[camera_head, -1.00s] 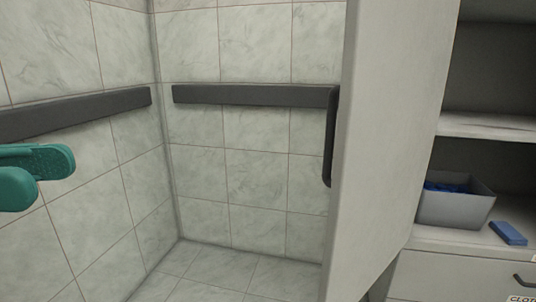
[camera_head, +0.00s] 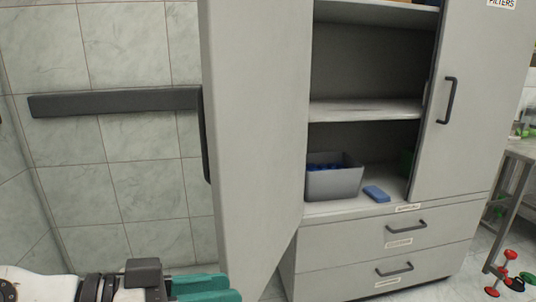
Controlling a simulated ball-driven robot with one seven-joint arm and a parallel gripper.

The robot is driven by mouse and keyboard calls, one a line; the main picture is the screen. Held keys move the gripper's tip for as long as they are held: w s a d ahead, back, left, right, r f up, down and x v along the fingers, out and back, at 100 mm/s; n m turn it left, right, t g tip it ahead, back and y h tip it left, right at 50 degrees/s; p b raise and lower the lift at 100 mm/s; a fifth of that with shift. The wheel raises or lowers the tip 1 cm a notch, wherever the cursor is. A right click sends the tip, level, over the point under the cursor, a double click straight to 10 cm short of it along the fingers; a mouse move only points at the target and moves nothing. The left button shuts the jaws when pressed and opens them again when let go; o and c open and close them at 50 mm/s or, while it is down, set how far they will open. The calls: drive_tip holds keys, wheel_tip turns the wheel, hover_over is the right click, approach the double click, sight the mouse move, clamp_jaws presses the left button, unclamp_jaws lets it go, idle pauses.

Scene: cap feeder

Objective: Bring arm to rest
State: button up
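My gripper (camera_head: 215,288) shows at the bottom edge of the head view, left of centre. Its two teal fingers point right and lie one behind the other, partly cut off by the frame edge, so the gap between them cannot be judged. No object shows at the fingers. My white and black wrist (camera_head: 110,287) lies to the left of them. The fingers appear in front of the lower part of the open cabinet door (camera_head: 255,130); whether they touch it cannot be told.
The grey cabinet's left door stands open; its right door (camera_head: 480,110) is shut. Inside, a grey bin (camera_head: 335,184) with blue items sits beside a blue block (camera_head: 376,193). Drawers (camera_head: 350,268) are below. A metal table (camera_head: 520,155) and red knobs (camera_head: 510,254) are at right.

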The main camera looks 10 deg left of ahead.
drive_tip(key=w+d+f+n+g+y, duration=0.15)
drive_tip(key=w+d+f, duration=0.25)
drive_tip(key=d+f, duration=0.65)
drive_tip(key=w+d+f+n+g, duration=0.1)
drive_tip(key=w+d+f+g, duration=0.15)
drive_tip(key=d+f, duration=0.75)
drive_tip(key=s+d+f+n+g+y, duration=0.15)
drive_tip(key=s+d+f, duration=0.3)
drive_tip(key=d, duration=0.45)
drive_tip(key=s+d+f+g+y, duration=0.1)
drive_tip(key=s+d+f+y, duration=0.15)
drive_tip(key=d+f, duration=0.55)
drive_tip(key=s+d+f+n+g+y, duration=0.1)
drive_tip(key=s+d+f+y, duration=0.15)
drive_tip(key=s, duration=0.65)
drive_tip(key=s+d+f+n+g+y, duration=0.1)
drive_tip(key=s+f+y, duration=0.3)
drive_tip(key=s, duration=0.6)
wheel_tip(320, 180, up, 23)
drive_tip(key=p, duration=2.2)
drive_tip(key=shift+w, duration=0.25)
drive_tip(key=shift+a+f, duration=0.1)
